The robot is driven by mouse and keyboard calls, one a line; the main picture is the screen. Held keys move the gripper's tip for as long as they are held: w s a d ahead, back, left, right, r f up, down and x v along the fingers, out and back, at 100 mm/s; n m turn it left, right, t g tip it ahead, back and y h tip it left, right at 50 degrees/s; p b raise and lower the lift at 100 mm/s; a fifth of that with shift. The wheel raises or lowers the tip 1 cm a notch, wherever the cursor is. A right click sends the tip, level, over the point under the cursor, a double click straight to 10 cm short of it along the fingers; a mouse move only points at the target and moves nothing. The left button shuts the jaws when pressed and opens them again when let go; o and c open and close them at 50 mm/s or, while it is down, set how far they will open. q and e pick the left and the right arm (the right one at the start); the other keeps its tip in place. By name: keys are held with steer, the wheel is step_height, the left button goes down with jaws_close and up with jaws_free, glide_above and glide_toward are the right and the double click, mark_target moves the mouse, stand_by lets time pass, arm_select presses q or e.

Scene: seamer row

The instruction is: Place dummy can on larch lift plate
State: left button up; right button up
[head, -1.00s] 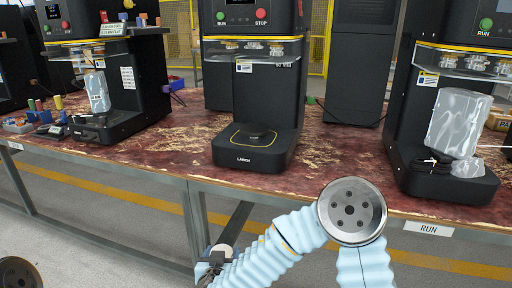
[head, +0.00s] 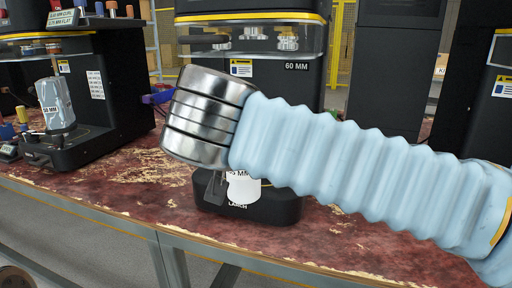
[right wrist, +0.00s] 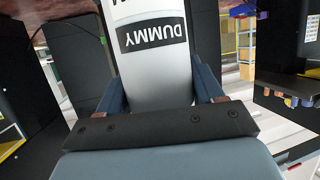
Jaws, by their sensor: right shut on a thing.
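The dummy can (head: 243,190) is white with dark print, and shows below my right wrist in front of the larch machine's base (head: 286,207). In the right wrist view the can (right wrist: 160,85) has a black DUMMY label, upside down in the picture. My right gripper (right wrist: 158,75) is shut on it, one finger on each side. In the head view the gripper (head: 217,188) is mostly hidden under my wrist. The larch lift plate is hidden behind my arm and the can, so I cannot tell whether the can touches it. My left gripper is out of view.
The larch machine's clear guard (head: 255,40) and upper body stand above and behind my wrist. A seamer (head: 85,135) with a bagged 50 MM item (head: 56,104) stands at left. Another dark machine (head: 490,110) is at right. The worn red bench top (head: 120,200) is clear at front left.

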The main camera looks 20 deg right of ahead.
steer(key=w+d+p, duration=0.1)
steer(key=w+d, duration=0.2)
steer(key=w, duration=0.5)
steer(key=w+d+p, duration=0.2)
steer(key=w+d, duration=0.1)
steer(key=w, duration=0.5)
steer(key=shift+w+d+f, duration=0.25)
steer(key=shift+w+f, duration=0.05)
steer(key=shift+w, duration=0.1)
arm_select(q)
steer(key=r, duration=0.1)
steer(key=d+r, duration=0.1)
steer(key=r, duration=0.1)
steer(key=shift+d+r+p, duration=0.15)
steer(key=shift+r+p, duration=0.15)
steer(key=shift+p, duration=0.05)
arm_select(e)
steer(key=o, duration=1.7)
steer(key=shift+r, duration=0.1)
arm_select(q)
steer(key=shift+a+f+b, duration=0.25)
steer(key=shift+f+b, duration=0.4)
steer(key=shift+b, duration=0.05)
arm_select(e)
steer(key=v, duration=1.2)
steer(key=shift+r, duration=0.1)
